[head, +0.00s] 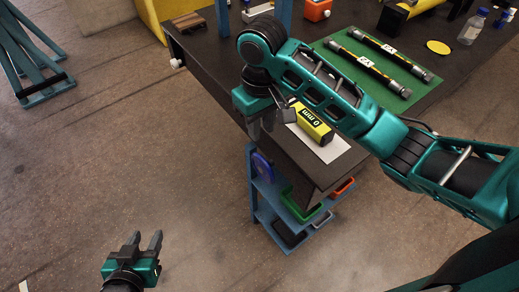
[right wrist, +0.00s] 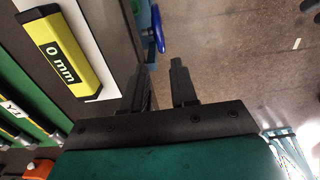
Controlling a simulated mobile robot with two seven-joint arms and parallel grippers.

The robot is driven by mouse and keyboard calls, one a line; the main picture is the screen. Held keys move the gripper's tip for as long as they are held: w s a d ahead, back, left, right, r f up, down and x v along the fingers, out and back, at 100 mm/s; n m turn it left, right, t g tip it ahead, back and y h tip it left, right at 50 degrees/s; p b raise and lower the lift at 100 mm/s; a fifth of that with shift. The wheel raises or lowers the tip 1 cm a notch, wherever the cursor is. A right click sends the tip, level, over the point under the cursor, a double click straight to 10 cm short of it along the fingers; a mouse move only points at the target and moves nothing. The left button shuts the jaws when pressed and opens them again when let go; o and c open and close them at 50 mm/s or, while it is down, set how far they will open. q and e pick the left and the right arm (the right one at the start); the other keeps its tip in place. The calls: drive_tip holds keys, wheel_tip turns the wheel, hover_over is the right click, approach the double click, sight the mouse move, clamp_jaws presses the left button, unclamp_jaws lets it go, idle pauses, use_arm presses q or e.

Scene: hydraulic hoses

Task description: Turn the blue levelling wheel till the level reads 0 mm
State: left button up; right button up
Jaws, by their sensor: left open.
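The yellow and black level (head: 312,122) lies on a white sheet at the table corner, and its display reads 0 mm. It also shows in the right wrist view (right wrist: 65,52), with the same reading. The blue levelling wheel (head: 262,167) sits below the table edge; in the right wrist view it (right wrist: 155,30) stands just beyond my right fingertips, not between them. My right gripper (right wrist: 162,75) is open and empty, fingers apart; in the head view it is partly hidden beside the table edge. My left gripper (head: 146,240) is open and empty over the floor, far from the table.
The dark table (head: 215,65) carries a green mat (head: 425,87) with two hoses, a yellow disc (head: 438,47) and a bottle (head: 471,28). A blue shelf (head: 268,205) with bins stands under the corner. The floor left of the table is clear up to a blue-green stand (head: 30,60).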

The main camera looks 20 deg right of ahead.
sight(261, 157)
wheel_tip(261, 157, down, 4)
drive_tip(key=shift+s+r+b, duration=0.1)
drive_tip(key=shift+s+b, duration=0.05)
drive_tip(key=shift+b, duration=0.4)
drive_tip(key=shift+w+a+f+p, duration=0.25)
drive_tip(key=shift+w+f+p, duration=0.05)
drive_tip(key=shift+f, duration=0.05)
drive_tip(key=shift+s+f, duration=0.1)
drive_tip(key=shift+f, duration=0.6)
drive_tip(key=f, duration=0.4)
drive_tip(key=shift+s+d+f, duration=0.1)
drive_tip(key=shift+d+f, duration=0.2)
drive_tip(key=shift+f, duration=0.65)
drive_tip(key=shift+c, duration=0.4)
clamp_jaws()
